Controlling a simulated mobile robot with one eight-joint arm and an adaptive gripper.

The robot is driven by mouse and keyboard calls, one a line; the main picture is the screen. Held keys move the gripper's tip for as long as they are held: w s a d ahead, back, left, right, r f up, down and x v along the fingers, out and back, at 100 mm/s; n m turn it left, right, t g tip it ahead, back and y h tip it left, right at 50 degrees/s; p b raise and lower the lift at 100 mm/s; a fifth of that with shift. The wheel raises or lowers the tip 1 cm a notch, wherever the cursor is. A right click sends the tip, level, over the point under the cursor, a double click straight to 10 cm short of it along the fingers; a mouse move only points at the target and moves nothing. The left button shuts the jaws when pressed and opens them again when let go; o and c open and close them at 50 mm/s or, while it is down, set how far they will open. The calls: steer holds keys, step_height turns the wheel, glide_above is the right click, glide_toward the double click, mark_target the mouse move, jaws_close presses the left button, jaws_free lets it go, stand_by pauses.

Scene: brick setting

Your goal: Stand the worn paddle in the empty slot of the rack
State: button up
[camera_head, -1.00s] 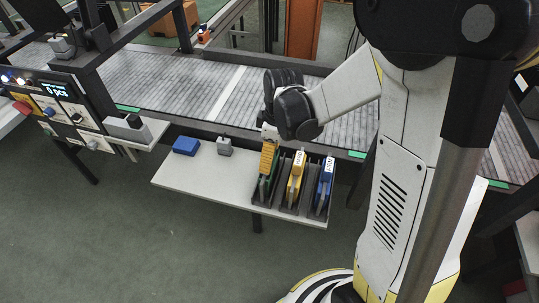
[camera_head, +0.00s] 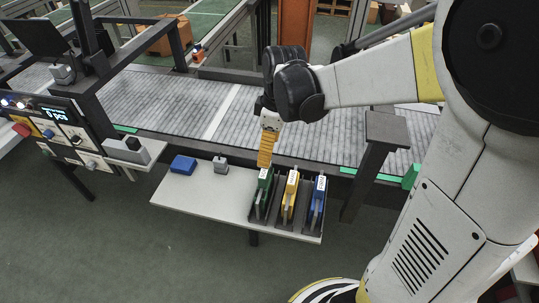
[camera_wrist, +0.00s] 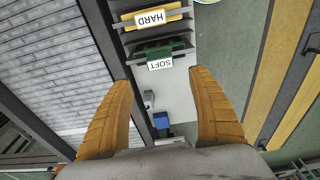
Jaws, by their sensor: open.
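The rack (camera_head: 291,232) stands at the right end of a pale shelf and holds a green paddle (camera_head: 263,188), a yellow paddle (camera_head: 290,190) and a blue paddle (camera_head: 318,196), all upright. The blue paddle's label is too small to read, and I see no paddle clearly marked worn. An empty slot cannot be made out. My gripper (camera_head: 265,164) is open and empty just above the green paddle; in the wrist view its orange fingers (camera_wrist: 161,76) are wide apart.
A blue box (camera_head: 184,165) and a small grey object (camera_head: 220,164) sit on the shelf (camera_head: 205,192), left of the rack. A roller conveyor (camera_head: 180,105) runs behind it. A dark post (camera_head: 370,165) stands right of the rack. The shelf's front left is clear.

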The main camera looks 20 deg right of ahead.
steer(key=s+a+r+m+t+h, duration=0.1)
steer(key=s+r+m+t, duration=0.5)
steer(key=s+r+m, duration=0.2)
steer(key=shift+s+m, duration=1.3)
steer(key=shift+s, duration=0.6)
